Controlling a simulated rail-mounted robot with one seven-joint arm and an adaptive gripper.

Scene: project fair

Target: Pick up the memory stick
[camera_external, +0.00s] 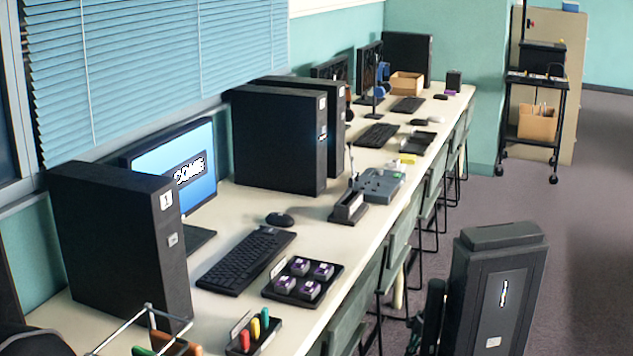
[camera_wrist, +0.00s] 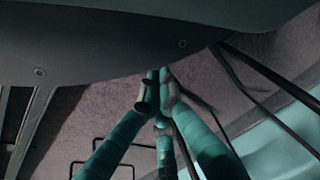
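I cannot make out a memory stick for sure in either view. In the external view, a small dark holder (camera_external: 267,343) at the table's near end carries upright red, yellow and green pieces; they are too small to name. Beside it, a black tray (camera_external: 286,298) holds several purple-topped blocks. In the wrist view, long teal tubes (camera_wrist: 160,92) run up from the bottom edge and converge near the middle. I cannot tell whether they are my gripper's fingers, and nothing held can be made out. My gripper cannot be made out in the external view.
The long cream table (camera_external: 377,218) carries computer towers (camera_external: 279,143), a monitor (camera_external: 193,192), a keyboard (camera_external: 246,258) and a mouse (camera_external: 280,219). Green chairs (camera_external: 401,238) line its front edge. A black cart (camera_external: 535,105) stands far right. In the wrist view, a dark curved surface (camera_wrist: 110,45) fills the top.

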